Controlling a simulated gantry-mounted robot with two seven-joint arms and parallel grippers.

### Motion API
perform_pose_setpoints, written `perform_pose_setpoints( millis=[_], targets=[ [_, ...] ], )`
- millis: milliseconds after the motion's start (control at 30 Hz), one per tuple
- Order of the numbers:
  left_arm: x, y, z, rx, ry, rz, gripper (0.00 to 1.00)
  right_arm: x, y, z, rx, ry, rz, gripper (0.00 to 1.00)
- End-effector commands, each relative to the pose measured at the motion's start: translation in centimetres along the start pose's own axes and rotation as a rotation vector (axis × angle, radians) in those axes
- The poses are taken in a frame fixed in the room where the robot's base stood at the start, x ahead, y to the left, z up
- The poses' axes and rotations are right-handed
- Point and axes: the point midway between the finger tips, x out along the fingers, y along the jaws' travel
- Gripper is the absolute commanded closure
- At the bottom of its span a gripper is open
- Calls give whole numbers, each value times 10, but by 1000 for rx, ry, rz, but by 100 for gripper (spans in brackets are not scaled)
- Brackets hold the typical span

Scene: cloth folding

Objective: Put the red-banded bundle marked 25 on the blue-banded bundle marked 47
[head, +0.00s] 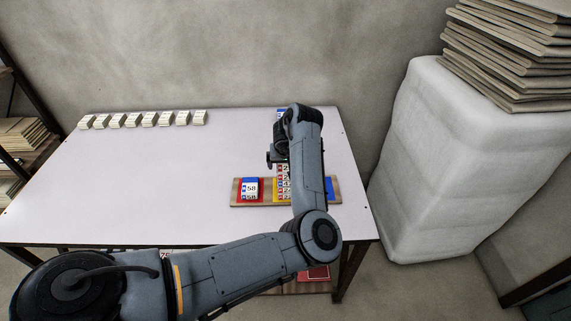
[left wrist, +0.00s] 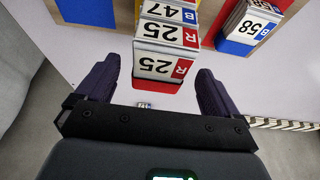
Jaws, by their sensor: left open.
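The red-banded bundle marked 25 (left wrist: 164,63) is between the fingers of my left gripper (left wrist: 157,75), with a gap at each side. It shows a 25 label on two faces. The blue-banded bundle marked 47 (left wrist: 172,12) shows right beside it at the picture's top edge, partly cut off. The 25 appears stacked on the 47, though the contact is not clear. In the head view my left gripper (head: 275,158) is over the board, and my arm hides much of the stack (head: 283,181). My right gripper is out of view.
A blue-banded bundle marked 58 (head: 250,188) stands on the red area of the wooden board (head: 236,197). The board's blue area (head: 330,187) is at the right. Several white bundles (head: 142,119) line the table's back edge. The table's left and middle (head: 140,185) are clear.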

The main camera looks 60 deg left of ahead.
Motion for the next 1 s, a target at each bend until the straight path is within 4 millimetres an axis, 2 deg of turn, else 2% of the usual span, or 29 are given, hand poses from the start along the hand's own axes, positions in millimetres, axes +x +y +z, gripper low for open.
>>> perform_pose_setpoints(
  millis=[33,200,500,700,833,933,1000],
  targets=[
    [-14,1,-2,-3,1,3,5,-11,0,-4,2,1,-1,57],
    [-45,2,-3,-3,1,5,5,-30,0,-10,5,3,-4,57],
    [-93,1,-2,-2,0,3,5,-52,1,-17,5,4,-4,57],
    [-109,0,-1,-1,0,2,5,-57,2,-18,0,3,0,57],
    [-109,-6,-4,-10,19,-11,5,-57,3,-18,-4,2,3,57],
    [-104,-23,-14,-38,77,-41,5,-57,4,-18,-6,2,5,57],
    [-99,-42,-26,-66,151,-72,5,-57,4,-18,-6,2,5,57]
  ],
)
